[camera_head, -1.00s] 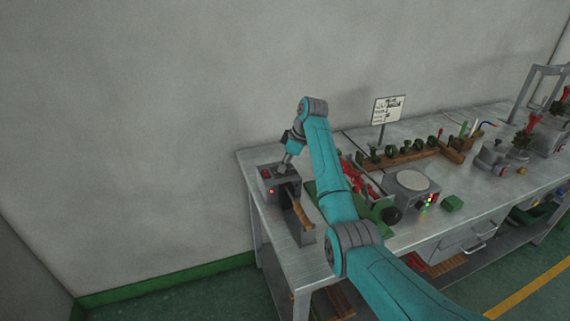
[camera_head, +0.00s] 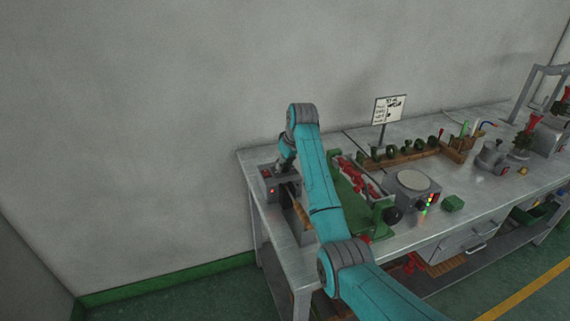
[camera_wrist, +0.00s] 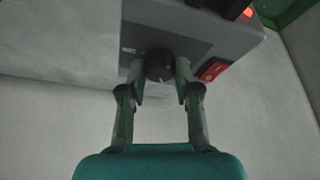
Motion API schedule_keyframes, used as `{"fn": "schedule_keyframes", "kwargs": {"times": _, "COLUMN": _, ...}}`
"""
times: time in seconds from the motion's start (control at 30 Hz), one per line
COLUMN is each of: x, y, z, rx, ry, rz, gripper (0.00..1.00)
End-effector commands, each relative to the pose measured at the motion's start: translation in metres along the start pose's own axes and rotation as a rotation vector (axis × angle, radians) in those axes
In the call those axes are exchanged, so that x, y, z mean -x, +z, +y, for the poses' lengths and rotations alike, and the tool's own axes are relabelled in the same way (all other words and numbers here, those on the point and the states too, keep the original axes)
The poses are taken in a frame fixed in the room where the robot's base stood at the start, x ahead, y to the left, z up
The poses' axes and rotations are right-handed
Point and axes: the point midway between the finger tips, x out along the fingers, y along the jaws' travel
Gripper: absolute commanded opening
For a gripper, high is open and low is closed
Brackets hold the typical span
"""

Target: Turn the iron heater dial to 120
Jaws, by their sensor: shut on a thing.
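The iron heater (camera_head: 271,184) is a grey box at the left end of the workbench. In the wrist view the heater's grey face (camera_wrist: 203,45) fills the upper middle. Its round dark dial (camera_wrist: 159,65) carries a light pointer mark, and I cannot read any number around it. My gripper (camera_wrist: 161,78) has one finger on each side of the dial and is shut on it. In the head view my gripper (camera_head: 286,165) is over the heater, mostly hidden by my wrist.
A red switch (camera_wrist: 212,69) and a lit red lamp (camera_wrist: 248,12) are beside the dial. A round-topped grey device (camera_head: 412,187), a wooden rack (camera_head: 405,157) and a sign (camera_head: 388,109) stand further right.

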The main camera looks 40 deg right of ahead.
Motion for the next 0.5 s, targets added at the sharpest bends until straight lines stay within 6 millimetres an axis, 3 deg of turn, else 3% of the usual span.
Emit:
{"fn": "schedule_keyframes", "kwargs": {"times": 0.43, "x": -0.0002, "y": 0.0006, "z": 0.0007, "rx": -0.008, "ry": 0.004, "rz": -0.002, "gripper": 0.0}}
{"fn": "schedule_keyframes", "kwargs": {"times": 0.47, "x": -0.0002, "y": 0.0006, "z": 0.0007, "rx": -0.008, "ry": 0.004, "rz": -0.002, "gripper": 0.39}}
{"fn": "schedule_keyframes", "kwargs": {"times": 0.5, "x": -0.0002, "y": 0.0005, "z": 0.0006, "rx": -0.008, "ry": 0.004, "rz": -0.002, "gripper": 0.49}}
